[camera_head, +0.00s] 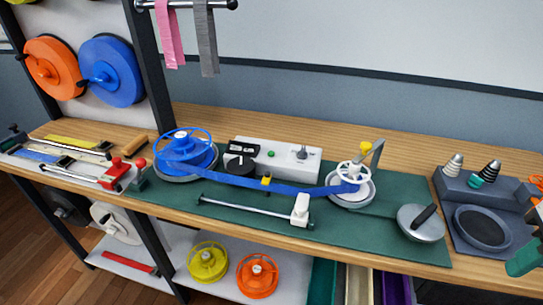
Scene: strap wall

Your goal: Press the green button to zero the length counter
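The green button (271,154) is a small round dot on the top of a white box (285,165) at the back of the green mat. To its left on the same unit are a small black display (242,148), whose reading is too small to make out, and a dark round wheel (240,164). A metal knob or post (302,152) stands to the button's right. Nothing covers the button.
A blue strap (285,188) runs from the blue reel (185,155) to a white-hubbed reel (352,185), passing in front of the box. A metal rod (245,207) with a white slider lies nearer. A grey tray (483,228) and striped cones stand right.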

